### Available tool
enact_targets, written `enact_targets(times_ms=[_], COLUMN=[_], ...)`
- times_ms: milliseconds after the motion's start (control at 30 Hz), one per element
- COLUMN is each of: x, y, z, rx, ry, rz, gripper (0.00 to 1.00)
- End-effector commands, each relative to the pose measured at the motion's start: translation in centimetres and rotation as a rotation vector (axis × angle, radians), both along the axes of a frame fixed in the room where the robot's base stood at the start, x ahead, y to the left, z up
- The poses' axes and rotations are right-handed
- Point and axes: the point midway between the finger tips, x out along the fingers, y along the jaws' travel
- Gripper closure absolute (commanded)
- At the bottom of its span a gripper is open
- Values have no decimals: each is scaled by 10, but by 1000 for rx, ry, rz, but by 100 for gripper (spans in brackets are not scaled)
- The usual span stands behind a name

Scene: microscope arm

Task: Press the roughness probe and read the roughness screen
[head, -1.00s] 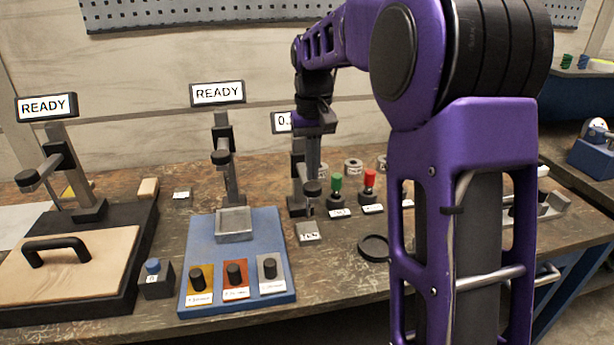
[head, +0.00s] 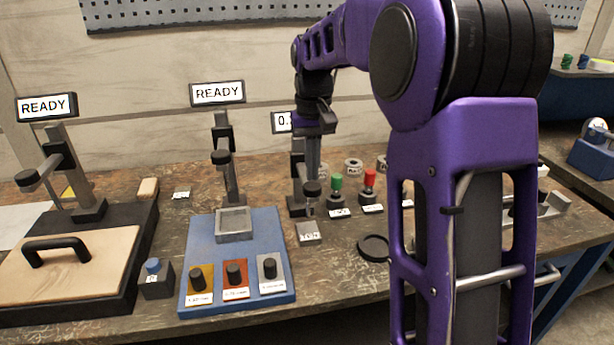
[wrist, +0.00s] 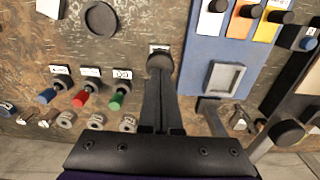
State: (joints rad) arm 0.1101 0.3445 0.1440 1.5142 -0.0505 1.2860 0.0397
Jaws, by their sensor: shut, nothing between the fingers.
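The roughness probe is the rightmost of three stands, with a dark round knob (head: 312,189) on its arm and a small labelled plate (head: 309,231) below. Its screen (head: 282,122) is lit and shows a number beginning "0."; my arm covers the rest. My gripper (head: 313,179) points down with its fingers shut, tips right over the knob. In the wrist view the shut fingers (wrist: 160,75) end at the knob (wrist: 160,62), with no clear gap; I cannot tell whether they touch it. Nothing is held.
Two other stands have screens reading READY, one at far left (head: 47,106) and one in the middle (head: 218,93). A blue base (head: 195,240) carries several knobs. Green (head: 336,182) and red (head: 369,180) topped pieces stand close right of the probe. A black ring (head: 374,248) lies in front.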

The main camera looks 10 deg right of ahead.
Motion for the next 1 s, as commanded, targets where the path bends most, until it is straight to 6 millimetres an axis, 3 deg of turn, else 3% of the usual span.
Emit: enact_targets(times_ms=[1000], x=[0], y=[0], z=[-53], rx=[0], ry=[2], rz=[0], gripper=[100])
